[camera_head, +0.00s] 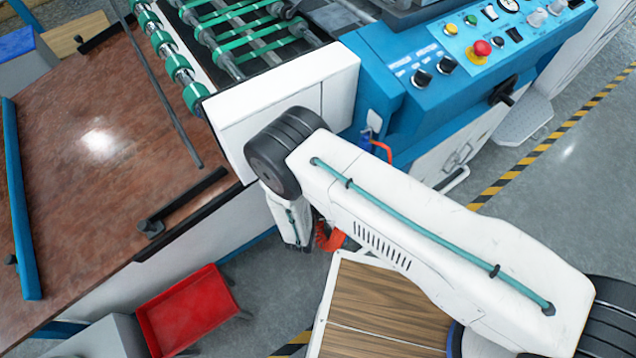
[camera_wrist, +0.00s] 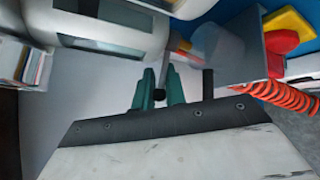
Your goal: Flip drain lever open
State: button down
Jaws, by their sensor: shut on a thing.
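In the wrist view, my gripper (camera_wrist: 160,82) has two green fingers close together, shut on a small dark piece (camera_wrist: 159,95) between them. This piece looks like the end of the drain lever, but most of it is hidden by the fingers, so I cannot tell its angle. In the head view my arm reaches down beside the white end of the laminating machine (camera_head: 290,85), and my gripper is hidden behind the arm.
An orange coiled hose (camera_wrist: 285,97) and a yellow part (camera_wrist: 288,27) lie right of my gripper in the wrist view. A red tray (camera_head: 185,312) stands below the brown table (camera_head: 90,180). A wooden-topped surface (camera_head: 375,310) is below my arm. Floor is clear at right.

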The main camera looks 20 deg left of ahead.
jog(key=n+y, duration=0.1)
jog(key=s+n+y, duration=0.1)
jog(key=y, duration=0.1)
jog(key=n+y, duration=0.1)
jog(key=shift+s+d+g+y, duration=0.15)
jog(key=shift+d+g+y, duration=0.15)
jog(key=shift+g, duration=0.1)
jog(key=shift+s+d+n+g+y, duration=0.15)
jog(key=shift+n+g+y, duration=0.1)
jog(key=shift+n+y, duration=0.4)
jog(key=shift+s+d+n+g+y, duration=0.1)
jog(key=shift+s+n+g+y, duration=0.15)
jog(key=shift+n+y, duration=0.4)
jog(key=shift+s+d+n+g+y, duration=0.1)
jog(key=shift+n+g+y, duration=0.2)
jog(key=shift+n+y, duration=0.3)
jog(key=shift+y, duration=0.3)
jog(key=c, duration=1.5)
grip_release()
jog(key=shift+o, duration=0.2)
jog(key=v, duration=0.7)
jog(key=shift+s+d+r, duration=0.15)
jog(key=shift+s+r, duration=0.05)
jog(key=shift+s, duration=0.15)
